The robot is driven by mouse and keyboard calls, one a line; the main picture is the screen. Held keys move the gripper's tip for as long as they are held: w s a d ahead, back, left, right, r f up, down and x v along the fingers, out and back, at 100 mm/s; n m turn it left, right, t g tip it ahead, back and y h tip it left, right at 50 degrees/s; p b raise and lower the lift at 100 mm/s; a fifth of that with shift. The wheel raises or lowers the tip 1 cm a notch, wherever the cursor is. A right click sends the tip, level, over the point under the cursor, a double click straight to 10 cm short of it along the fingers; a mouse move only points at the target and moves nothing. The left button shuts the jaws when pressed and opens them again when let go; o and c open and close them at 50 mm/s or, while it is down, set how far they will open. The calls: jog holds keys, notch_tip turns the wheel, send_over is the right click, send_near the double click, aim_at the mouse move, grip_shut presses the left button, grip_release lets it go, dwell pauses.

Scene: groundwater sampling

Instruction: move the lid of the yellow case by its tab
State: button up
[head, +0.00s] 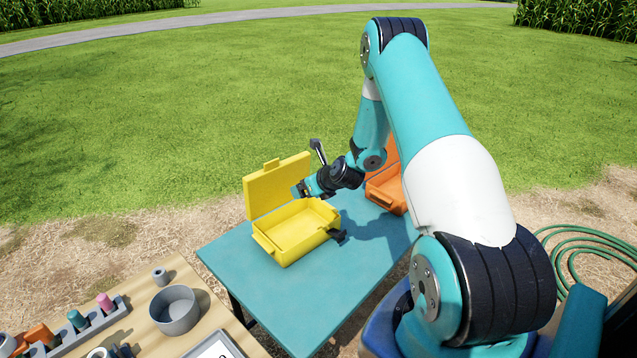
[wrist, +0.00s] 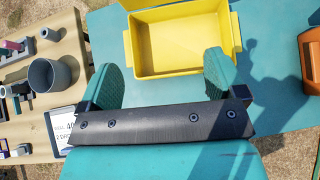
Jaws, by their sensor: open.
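The yellow case (head: 295,232) stands on the teal table, open and empty. Its lid (head: 270,188) is raised about upright along the far side, with the small tab (head: 271,164) on its top edge. My gripper (head: 299,190) is at the lid's right end in the head view, above the case body and below the tab's height. In the wrist view, my gripper (wrist: 163,64) is open with nothing between its two teal fingers. The case body (wrist: 180,45) lies beyond them. The lid and tab do not show clearly there.
An orange case (head: 385,187) stands open behind my arm, partly hidden. The teal table (head: 233,258) is bare left of the yellow case. A wooden table (head: 150,335) with a grey bowl (head: 174,310) and a rack of coloured pieces is at lower left. A green hose (head: 585,245) lies at right.

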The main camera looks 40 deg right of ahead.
jog(key=b+v, duration=0.4)
jog(key=v, duration=1.3)
jog(key=shift+d+r, duration=0.1)
jog(key=shift+r, duration=0.05)
